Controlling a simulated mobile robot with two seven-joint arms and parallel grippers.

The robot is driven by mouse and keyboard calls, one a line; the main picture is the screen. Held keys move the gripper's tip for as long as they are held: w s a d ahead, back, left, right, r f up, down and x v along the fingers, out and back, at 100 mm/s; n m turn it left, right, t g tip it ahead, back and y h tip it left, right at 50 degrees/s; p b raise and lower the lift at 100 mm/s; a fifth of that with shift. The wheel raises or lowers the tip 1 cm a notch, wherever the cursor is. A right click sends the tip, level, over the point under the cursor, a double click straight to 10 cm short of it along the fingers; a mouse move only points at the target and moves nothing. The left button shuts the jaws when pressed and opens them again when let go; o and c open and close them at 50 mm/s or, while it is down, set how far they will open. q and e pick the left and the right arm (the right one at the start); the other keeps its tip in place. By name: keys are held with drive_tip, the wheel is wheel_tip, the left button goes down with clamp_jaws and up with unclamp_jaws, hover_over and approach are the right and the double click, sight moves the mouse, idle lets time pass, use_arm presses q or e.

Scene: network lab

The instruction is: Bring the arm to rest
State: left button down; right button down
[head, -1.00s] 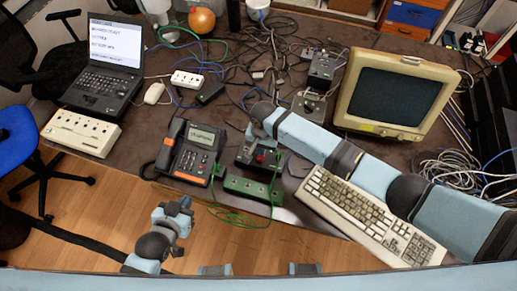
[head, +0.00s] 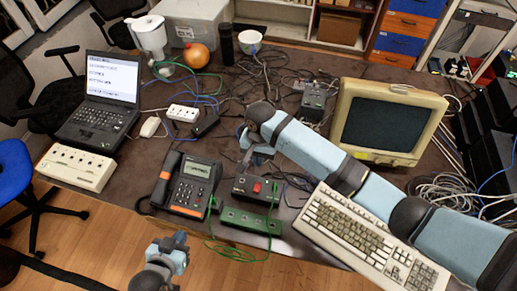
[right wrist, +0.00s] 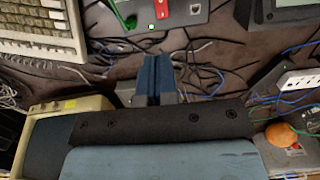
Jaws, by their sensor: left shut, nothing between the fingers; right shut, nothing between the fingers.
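My right arm reaches in from the right above the table (head: 330,80), over the keyboard's far side. Its gripper (head: 250,153) hangs above the table beyond the grey box with the red button (head: 258,189), apparently clear of it. In the right wrist view the two dark blue fingers (right wrist: 158,72) are together with nothing between them. My left gripper (head: 180,240) is low in the head view, in front of the table over the wooden floor. It is shut and empty; part of its arm is cut off by the frame.
The desk phone (head: 191,188), green board (head: 247,221) and keyboard (head: 372,232) line the near edge. A monitor (head: 390,122) stands at right, a laptop (head: 100,95) at left. Loose cables (head: 265,75) cover the middle. A white jug (head: 150,38) and orange round object (head: 195,55) stand behind.

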drive_tip(key=shift+s, duration=0.1)
drive_tip(key=s+f+n+t+y, duration=0.3)
drive_tip(key=s+f+t+y, duration=0.15)
drive_tip(key=s+f, duration=0.35)
drive_tip(key=s+d+n+t, duration=0.1)
drive_tip(key=s+d+t, duration=0.2)
drive_tip(key=s+d, duration=0.3)
drive_tip(key=s+d+r+n+t+h, duration=0.1)
drive_tip(key=s+d+t, duration=0.3)
drive_tip(key=d, duration=0.7)
drive_tip(key=shift+s+d+n, duration=0.25)
drive_tip(key=shift+s+n, duration=0.55)
drive_tip(key=shift+s, duration=0.4)
